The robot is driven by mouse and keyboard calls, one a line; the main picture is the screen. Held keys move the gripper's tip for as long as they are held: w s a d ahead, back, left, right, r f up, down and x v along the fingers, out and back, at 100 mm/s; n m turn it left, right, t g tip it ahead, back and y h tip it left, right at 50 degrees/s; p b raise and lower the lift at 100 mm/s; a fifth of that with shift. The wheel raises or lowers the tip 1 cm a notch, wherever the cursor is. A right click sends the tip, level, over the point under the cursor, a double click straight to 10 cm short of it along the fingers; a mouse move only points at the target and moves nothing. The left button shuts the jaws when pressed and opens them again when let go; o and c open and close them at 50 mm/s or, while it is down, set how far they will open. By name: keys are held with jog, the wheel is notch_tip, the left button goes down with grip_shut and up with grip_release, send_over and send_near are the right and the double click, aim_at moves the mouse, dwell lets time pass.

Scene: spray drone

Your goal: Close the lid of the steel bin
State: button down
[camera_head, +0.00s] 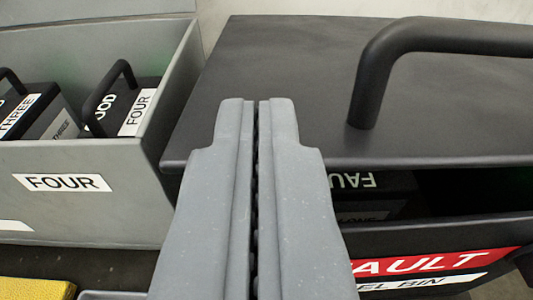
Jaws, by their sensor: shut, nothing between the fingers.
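The steel bin (440,240) is at the right, with a red label ending in "AULT" and a white label ending in "EL BIN" on its front. Its dark grey lid (290,75) has a thick black bar handle (385,70). A dark gap shows between the lid's front edge and the bin's front wall, and dark items with white labels show inside, so the lid is not flush. My gripper (257,101) is shut and empty, its fingertips overlapping the lid's left part in the picture. I cannot tell whether they touch it. The gripper hides the bin's front left corner.
A grey open bin labelled "FOUR" (80,205) stands at the left, close beside the steel bin. It holds dark boxes with handles (125,105). A yellow thing (35,289) shows at the bottom left. A pale wall (300,8) is behind.

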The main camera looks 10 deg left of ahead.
jog(key=shift+s+f+b, duration=0.15)
jog(key=shift+f+b, duration=0.3)
jog(key=shift+f, duration=0.6)
jog(key=p+v, duration=0.2)
jog(key=v, duration=0.7)
jog(key=shift+s, duration=0.2)
dwell(0.5)
